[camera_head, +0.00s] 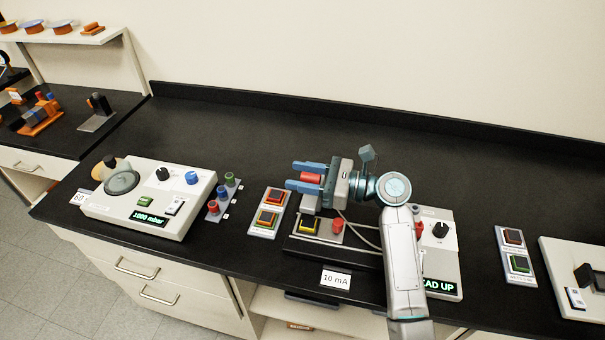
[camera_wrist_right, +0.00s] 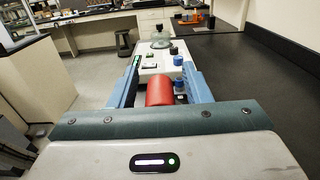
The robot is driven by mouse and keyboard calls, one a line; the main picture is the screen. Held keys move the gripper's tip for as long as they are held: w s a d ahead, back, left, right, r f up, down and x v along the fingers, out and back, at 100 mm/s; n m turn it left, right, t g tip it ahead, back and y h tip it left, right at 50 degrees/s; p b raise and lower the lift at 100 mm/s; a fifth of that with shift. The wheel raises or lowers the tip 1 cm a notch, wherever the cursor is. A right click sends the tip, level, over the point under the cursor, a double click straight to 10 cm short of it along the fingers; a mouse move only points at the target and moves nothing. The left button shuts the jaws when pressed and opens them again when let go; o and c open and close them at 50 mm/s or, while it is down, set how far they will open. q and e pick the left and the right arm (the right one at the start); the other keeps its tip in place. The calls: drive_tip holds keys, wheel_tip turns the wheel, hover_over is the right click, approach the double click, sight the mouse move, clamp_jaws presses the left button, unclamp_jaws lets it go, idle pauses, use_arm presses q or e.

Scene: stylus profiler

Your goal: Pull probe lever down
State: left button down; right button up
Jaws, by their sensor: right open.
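My right gripper (camera_head: 291,177) is above the small dark stage (camera_head: 305,248) in the head view, with its blue fingers pointing left. A red cylindrical grip (camera_head: 312,178), likely the probe lever's handle, lies between the fingers. The fingers are apart, one on each side of it. The wrist view also shows the red grip (camera_wrist_right: 160,92) between the open fingers (camera_wrist_right: 161,70), with gaps at its sides. The lever's stem and mount are mostly hidden. My left gripper is not in view.
A yellow square (camera_head: 309,225) and a red knob (camera_head: 337,226) are on the stage under my gripper. A button panel (camera_head: 268,212) stands left of it, and a "10 mA" card (camera_head: 336,280) in front. A pressure unit (camera_head: 150,200) reads 1000 mbar. The bench behind is clear.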

clamp_jaws()
drive_tip(key=shift+s+f, duration=0.15)
drive_tip(key=n, duration=0.1)
drive_tip(key=s+f+n+b, duration=0.1)
drive_tip(key=shift+a+f+n, duration=0.15)
drive_tip(key=shift+f+n, duration=0.1)
drive_tip(key=shift+n, duration=0.05)
drive_tip(key=shift+s+a+f+n+b, duration=0.1)
drive_tip(key=shift+s+f+n+b, duration=0.15)
drive_tip(key=shift+f+n+b, duration=0.6)
drive_tip(key=shift+s+a+f+n+b, duration=0.1)
drive_tip(key=shift+s+f+n+b, duration=0.25)
drive_tip(key=shift+n, duration=0.9)
drive_tip(key=shift+w+f, duration=0.1)
